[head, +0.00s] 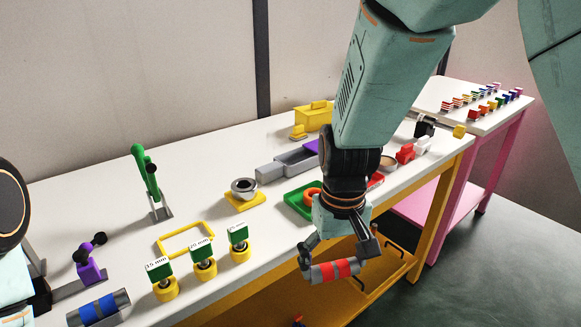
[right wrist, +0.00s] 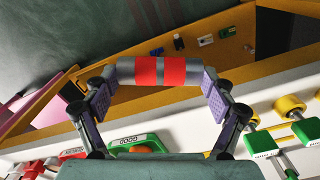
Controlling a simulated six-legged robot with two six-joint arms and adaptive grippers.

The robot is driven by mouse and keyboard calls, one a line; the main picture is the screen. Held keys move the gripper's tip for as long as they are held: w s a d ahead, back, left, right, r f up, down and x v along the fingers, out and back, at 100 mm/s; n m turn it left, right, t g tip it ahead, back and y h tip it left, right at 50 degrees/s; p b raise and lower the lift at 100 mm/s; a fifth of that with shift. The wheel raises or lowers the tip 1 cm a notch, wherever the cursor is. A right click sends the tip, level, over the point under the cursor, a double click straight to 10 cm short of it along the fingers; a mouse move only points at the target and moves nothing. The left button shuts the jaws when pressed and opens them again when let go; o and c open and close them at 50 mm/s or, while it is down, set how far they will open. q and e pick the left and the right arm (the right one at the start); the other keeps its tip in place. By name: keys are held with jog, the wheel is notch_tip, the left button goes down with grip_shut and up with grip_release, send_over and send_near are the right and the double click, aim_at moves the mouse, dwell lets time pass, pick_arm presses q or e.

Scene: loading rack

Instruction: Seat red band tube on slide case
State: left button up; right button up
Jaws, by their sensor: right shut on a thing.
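In the right wrist view the tube (right wrist: 160,71) lies crosswise between the two purple-padded fingers (right wrist: 160,80). A long grey case (head: 270,172), open on top with a purple part at its far end, lies at the back of the table; it looks like the slide case. My left gripper is not in view.
A blue-banded tube (head: 98,310) lies at the table's near left. Green-labelled yellow pegs (head: 204,268), a yellow frame (head: 185,238), a green clamp (head: 150,180), a purple clamp (head: 90,272) and a green tray (head: 293,204) stand around. A yellow shelf (head: 270,300) lies below.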

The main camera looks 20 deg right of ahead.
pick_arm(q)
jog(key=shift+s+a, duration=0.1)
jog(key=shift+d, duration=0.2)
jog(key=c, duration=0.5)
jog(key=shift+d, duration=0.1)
